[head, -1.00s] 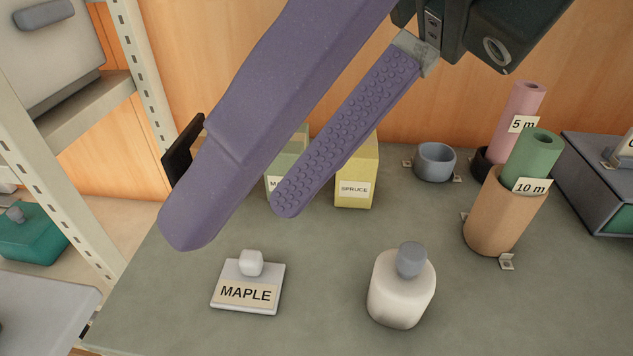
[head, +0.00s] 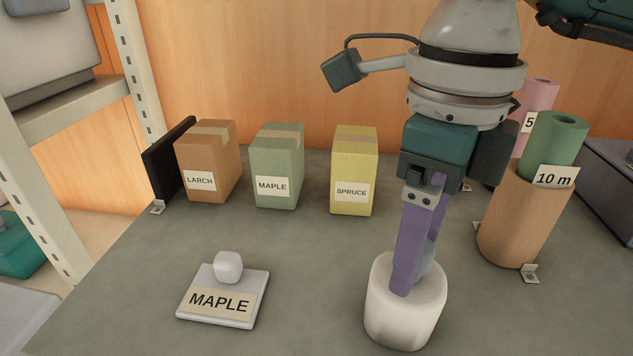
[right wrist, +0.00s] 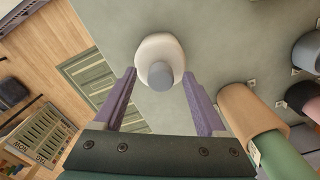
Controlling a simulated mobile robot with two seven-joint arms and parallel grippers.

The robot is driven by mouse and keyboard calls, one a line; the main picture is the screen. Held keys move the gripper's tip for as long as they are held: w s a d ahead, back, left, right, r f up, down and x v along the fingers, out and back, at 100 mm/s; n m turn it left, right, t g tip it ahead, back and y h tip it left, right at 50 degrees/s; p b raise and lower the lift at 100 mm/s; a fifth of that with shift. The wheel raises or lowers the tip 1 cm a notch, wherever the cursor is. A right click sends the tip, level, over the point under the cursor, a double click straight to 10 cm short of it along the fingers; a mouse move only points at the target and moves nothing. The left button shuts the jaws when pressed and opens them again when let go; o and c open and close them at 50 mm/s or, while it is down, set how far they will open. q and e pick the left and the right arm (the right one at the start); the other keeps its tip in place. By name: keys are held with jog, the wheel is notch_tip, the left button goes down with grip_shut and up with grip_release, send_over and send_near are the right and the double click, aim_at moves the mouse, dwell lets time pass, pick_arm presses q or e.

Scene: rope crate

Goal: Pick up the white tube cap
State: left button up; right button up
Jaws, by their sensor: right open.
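The white tube cap (head: 405,325) is a rounded white cylinder with a grey knob on top. It stands upright on the grey-green table at the front. In the right wrist view the cap (right wrist: 143,50) and its grey knob (right wrist: 160,76) lie between the two purple fingers. My right gripper (head: 405,285) points down over the cap, its fingers open on either side of the knob. It also shows in the right wrist view (right wrist: 160,78), with gaps between fingers and knob. In the head view a finger hides most of the knob. My left gripper is out of view.
A MAPLE plate with a white knob (head: 218,307) lies to the left. LARCH (head: 210,155), MAPLE (head: 277,160) and SPRUCE (head: 354,165) boxes stand behind. A brown tube (head: 520,225) holding a green roll (head: 552,145) stands close on the right. The table between plate and cap is clear.

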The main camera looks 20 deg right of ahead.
jog(key=shift+f, duration=0.75)
grip_shut()
